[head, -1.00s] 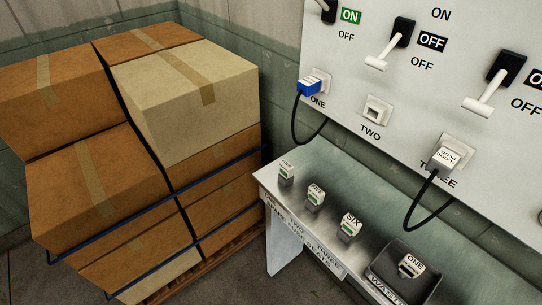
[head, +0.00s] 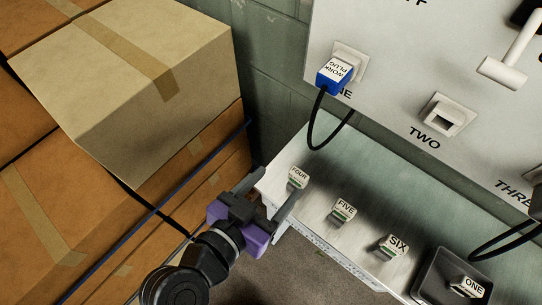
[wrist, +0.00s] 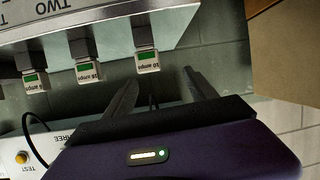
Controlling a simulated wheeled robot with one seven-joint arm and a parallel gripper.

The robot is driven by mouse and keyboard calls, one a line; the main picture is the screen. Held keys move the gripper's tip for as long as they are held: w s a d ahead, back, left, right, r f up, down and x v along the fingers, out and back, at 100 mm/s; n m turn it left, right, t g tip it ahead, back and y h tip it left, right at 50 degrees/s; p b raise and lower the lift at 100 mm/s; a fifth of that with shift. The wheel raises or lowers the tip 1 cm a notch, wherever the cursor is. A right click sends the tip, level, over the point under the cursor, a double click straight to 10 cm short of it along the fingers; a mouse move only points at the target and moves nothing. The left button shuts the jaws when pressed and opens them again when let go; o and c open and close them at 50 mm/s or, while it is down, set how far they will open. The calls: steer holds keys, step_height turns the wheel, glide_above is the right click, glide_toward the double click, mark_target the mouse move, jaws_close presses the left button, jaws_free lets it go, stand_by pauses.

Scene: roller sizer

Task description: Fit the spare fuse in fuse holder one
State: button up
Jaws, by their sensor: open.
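A block labelled ONE (head: 467,287) sits in a black tray (head: 433,270) at lower right. The wrist view shows three blocks upside down with green bands and amp labels, the nearest (wrist: 147,60) beyond my fingertips. My gripper (head: 278,182) is open and empty at the shelf's left end, near block FOUR. On the panel, position ONE carries a blue work plug (head: 334,75). I cannot tell which block is the spare.
An empty socket TWO (head: 444,117) is on the white panel (head: 400,60). A black cable (head: 312,125) loops below the blue plug. Stacked cardboard boxes (head: 130,80) with a blue rail fill the left side, close to my arm.

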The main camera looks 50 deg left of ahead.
mark_target(296, 180)
steer(key=shift+w+d+f+m+h, duration=0.25)
steer(key=shift+w+f+m, duration=0.15)
steer(key=shift+w, duration=0.2)
steer(key=shift+w+d+f+m+h, duration=0.3)
steer(key=shift+w+f, duration=0.1)
steer(key=shift+w, duration=0.15)
steer(key=shift+f+p+x, duration=0.15)
steer(key=shift+p+x, duration=0.35)
steer(key=shift+x, duration=0.85)
steer(key=shift+f+p+x, duration=0.1)
steer(key=shift+p+x, duration=0.35)
steer(key=shift+x, duration=0.95)
steer(key=shift+s, duration=0.2)
steer(key=c, duration=1.4)
steer(key=shift+r, duration=0.1)
step_height(296, 180, up, 20)
steer(key=shift+f+b, duration=0.1)
steer(key=shift+b, duration=0.3)
